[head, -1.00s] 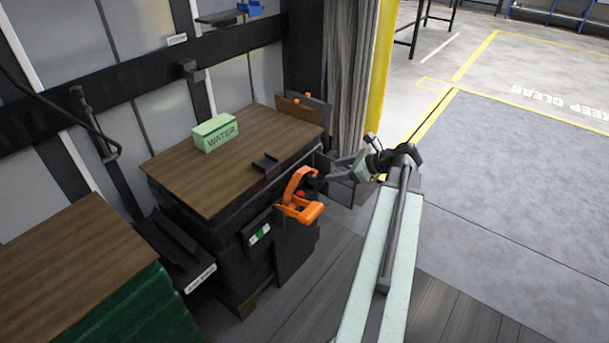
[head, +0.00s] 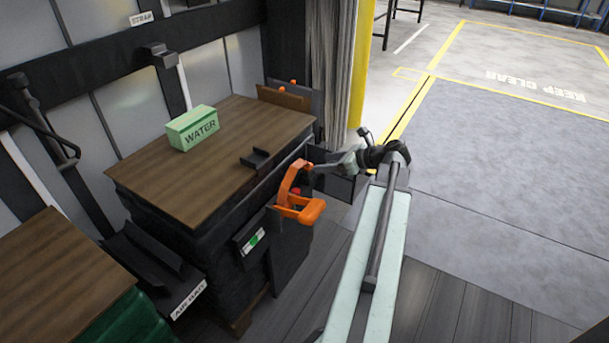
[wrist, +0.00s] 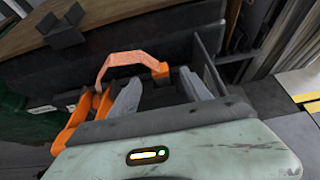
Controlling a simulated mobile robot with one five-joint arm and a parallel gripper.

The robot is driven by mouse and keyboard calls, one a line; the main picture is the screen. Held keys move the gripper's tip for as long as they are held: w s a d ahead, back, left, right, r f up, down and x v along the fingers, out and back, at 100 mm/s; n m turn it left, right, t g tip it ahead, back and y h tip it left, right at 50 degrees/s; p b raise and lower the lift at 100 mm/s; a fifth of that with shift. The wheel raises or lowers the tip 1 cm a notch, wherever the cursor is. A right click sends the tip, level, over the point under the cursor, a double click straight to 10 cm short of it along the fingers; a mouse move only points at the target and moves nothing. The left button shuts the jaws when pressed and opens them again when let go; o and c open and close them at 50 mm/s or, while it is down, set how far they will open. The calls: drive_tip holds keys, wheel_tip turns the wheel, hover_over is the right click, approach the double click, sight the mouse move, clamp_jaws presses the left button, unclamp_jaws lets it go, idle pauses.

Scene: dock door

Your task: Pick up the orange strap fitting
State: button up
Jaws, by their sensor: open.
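The orange strap fitting (head: 304,209) hangs at the front right side of the dark stack under the brown board. In the wrist view it has a chunky orange body (wrist: 78,122) at left and an arched strap-like band (wrist: 130,58) ending in a small orange block (wrist: 160,71). My gripper (wrist: 159,80) is open, one finger on each side of that end block in the picture. Contact cannot be told. In the head view my gripper (head: 318,168) is just right of the arch; its fingertips are too small to make out.
A green WATER box (head: 193,128) and a dark bracket (head: 256,158) sit on the board (head: 220,140). A dark open bin (head: 338,186) is close beside my gripper. A labelled dark tray (head: 150,258) stands at lower left. Open grey floor (head: 500,210) lies to the right.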

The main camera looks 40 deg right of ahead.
sight(310, 165)
drive_tip(key=b+x, duration=0.3)
drive_tip(key=x, duration=0.3)
drive_tip(key=shift+f, duration=0.35)
drive_tip(key=shift+w+a, duration=0.1)
drive_tip(key=shift+w, duration=0.2)
drive_tip(key=shift+r, duration=0.1)
clamp_jaws()
